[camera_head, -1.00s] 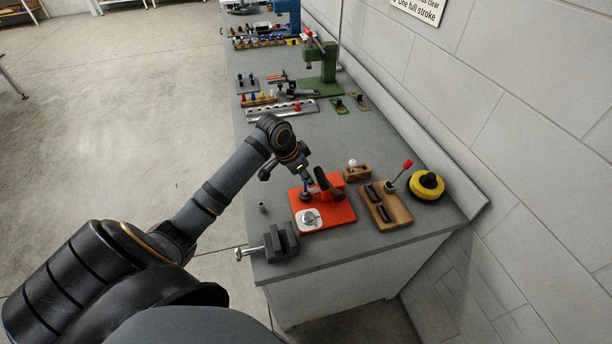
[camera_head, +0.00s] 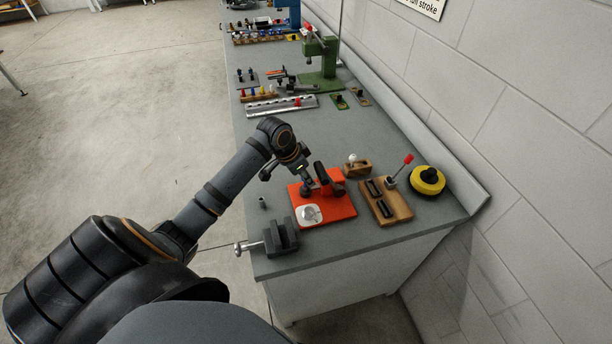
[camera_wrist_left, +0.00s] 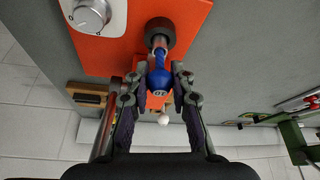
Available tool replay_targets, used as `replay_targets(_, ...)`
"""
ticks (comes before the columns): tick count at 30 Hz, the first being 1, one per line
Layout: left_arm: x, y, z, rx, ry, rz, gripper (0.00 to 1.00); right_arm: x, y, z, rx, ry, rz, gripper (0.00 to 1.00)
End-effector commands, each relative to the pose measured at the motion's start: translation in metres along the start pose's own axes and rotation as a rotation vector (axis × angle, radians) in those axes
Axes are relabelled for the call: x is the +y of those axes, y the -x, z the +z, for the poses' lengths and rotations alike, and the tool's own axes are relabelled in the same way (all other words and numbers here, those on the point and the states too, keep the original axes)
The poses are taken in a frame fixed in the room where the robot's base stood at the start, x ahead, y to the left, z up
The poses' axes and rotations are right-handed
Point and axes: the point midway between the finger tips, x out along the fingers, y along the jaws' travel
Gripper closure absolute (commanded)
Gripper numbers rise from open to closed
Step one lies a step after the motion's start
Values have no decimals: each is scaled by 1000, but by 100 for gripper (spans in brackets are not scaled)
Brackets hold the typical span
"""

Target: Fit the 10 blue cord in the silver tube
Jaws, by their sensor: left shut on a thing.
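In the left wrist view my left gripper (camera_wrist_left: 160,78) is shut on the blue cord (camera_wrist_left: 158,80), whose rounded blue end carries a small white marking. A narrower blue part points at the silver tube (camera_wrist_left: 158,42), which projects from a dark round holder (camera_wrist_left: 160,28) on the orange plate. The blue part meets or overlaps the tube's near end; I cannot tell how far it is inside. In the head view my left gripper (camera_head: 307,186) is over the orange plate (camera_head: 338,208), and hides the cord and tube. My right gripper is not in view.
A dark vise (camera_head: 281,236) stands at the bench's left edge, with a small grey cylinder (camera_head: 263,203) behind it. A wooden block with a red-tipped lever (camera_head: 386,205) and a yellow-black disc (camera_head: 427,181) are to the right.

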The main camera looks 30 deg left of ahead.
Motion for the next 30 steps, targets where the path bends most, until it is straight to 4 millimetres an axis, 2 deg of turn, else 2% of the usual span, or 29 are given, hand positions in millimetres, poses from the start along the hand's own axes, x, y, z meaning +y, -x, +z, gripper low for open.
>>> replay_targets(5,0,-4,2,0,0,0,91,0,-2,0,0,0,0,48)
replay_targets(6,0,-4,2,0,0,0,76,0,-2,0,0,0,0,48)
replay_targets(12,0,-4,2,0,0,0,51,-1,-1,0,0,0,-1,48)
replay_targets(20,0,-4,2,0,0,0,51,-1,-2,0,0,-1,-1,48)
replay_targets(23,-1,2,2,0,0,-3,51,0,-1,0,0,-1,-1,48)
replay_targets(26,-2,20,2,1,-3,-7,51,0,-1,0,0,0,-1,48)
replay_targets(30,-2,56,2,-2,-7,-9,51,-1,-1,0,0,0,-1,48)
